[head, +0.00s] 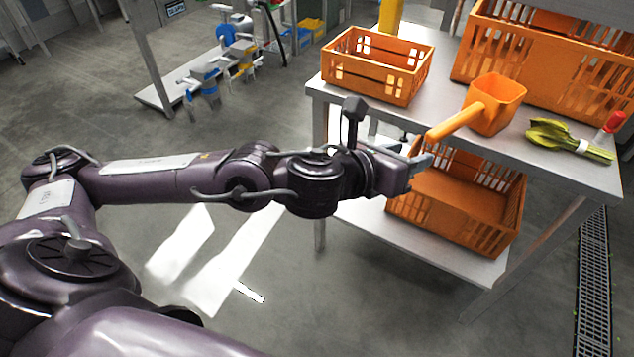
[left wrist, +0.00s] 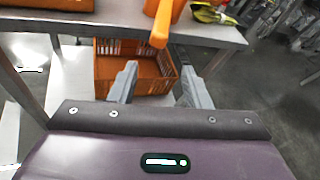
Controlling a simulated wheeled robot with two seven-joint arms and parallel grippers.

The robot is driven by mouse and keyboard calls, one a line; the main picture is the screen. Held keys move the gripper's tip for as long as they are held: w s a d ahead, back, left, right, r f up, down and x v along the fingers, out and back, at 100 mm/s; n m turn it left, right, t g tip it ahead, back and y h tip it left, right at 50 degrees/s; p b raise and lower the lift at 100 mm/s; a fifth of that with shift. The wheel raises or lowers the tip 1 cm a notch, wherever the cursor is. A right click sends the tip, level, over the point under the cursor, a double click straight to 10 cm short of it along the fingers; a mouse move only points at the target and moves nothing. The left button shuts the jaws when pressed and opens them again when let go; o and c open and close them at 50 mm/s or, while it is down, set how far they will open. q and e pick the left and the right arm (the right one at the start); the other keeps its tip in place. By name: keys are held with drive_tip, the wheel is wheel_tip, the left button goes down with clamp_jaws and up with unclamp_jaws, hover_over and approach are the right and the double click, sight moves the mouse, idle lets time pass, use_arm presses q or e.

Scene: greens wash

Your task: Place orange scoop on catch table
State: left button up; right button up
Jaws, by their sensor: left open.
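The orange scoop (head: 497,104) rests on the top of a steel table (head: 521,149), with its handle (head: 455,122) pointing to the lower left, past the table's edge. In the left wrist view the scoop handle (left wrist: 161,25) hangs toward me, just beyond my fingers and roughly between them. My left gripper (head: 422,166) is open and empty, close to the handle's end and apart from it; its two fingers also show in the left wrist view (left wrist: 157,75). My right gripper is out of view. I cannot tell whether this table is the catch table.
An orange crate (head: 372,87) stands on the left of the tabletop, a larger crate (head: 550,60) behind the scoop. Another crate (head: 455,212) sits on the lower shelf. A floor drain (head: 594,270) runs at right.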

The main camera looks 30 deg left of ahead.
use_arm(q)
drive_tip(key=s+a+f+n+g+y, duration=0.1)
drive_tip(key=s+f+n+g+y, duration=0.15)
drive_tip(key=f+n, duration=0.85)
drive_tip(key=s+a+f+n+g+y, duration=0.1)
drive_tip(key=s+f+n+g+y, duration=0.15)
drive_tip(key=f+n, duration=0.8)
drive_tip(key=s+a+f+n+g, duration=0.4)
drive_tip(key=s+f+n+g, duration=0.3)
drive_tip(key=s+f+n, duration=0.6)
wheel_tip(320, 180, down, 2)
drive_tip(key=s, duration=0.2)
drive_tip(key=shift+s+a+f+g, duration=0.15)
drive_tip(key=shift+s+g, duration=0.15)
drive_tip(key=shift+s, duration=0.1)
